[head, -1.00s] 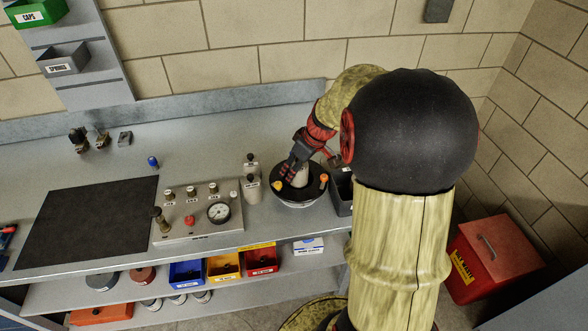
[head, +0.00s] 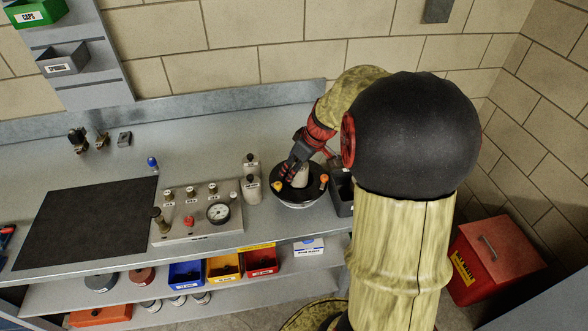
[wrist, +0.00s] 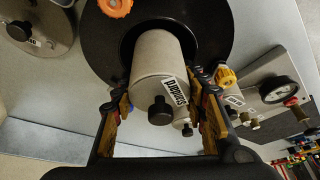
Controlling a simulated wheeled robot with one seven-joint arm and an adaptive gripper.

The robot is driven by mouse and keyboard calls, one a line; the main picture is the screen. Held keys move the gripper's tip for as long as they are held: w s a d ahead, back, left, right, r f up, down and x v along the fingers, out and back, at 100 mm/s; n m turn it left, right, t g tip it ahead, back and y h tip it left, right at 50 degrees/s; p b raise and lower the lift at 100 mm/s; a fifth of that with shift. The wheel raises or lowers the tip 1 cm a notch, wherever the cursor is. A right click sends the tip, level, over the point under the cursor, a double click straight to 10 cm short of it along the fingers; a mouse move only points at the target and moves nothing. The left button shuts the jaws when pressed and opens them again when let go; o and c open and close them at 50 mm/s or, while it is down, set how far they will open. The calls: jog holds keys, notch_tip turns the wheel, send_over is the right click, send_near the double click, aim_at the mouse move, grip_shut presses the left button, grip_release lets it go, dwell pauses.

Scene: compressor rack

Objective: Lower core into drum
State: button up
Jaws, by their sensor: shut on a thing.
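The core is a pale grey cylinder with a black knob and a "Standard" label, seen end-on in the wrist view (wrist: 160,65) and partly in the head view (head: 301,177). My gripper (wrist: 165,90) is shut on its sides, a finger on either side; in the head view my gripper (head: 291,166) is over the drum. The drum (head: 298,203) is a round vessel with a black top and a central opening, also in the wrist view (wrist: 215,25). The core's far end lines up with the opening; how deep it sits is hidden.
An orange knob (wrist: 116,7) and a yellow knob (wrist: 225,77) stand on the drum's rim. Grey canisters (head: 252,187) and a gauge panel (head: 190,217) stand left of the drum. A dark bin (head: 342,196) is close on its right.

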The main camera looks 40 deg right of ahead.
jog(key=shift+f+b, duration=0.4)
jog(key=shift+r, duration=0.25)
jog(key=shift+r, duration=0.2)
jog(key=o, duration=1.5)
jog(key=o, duration=0.4)
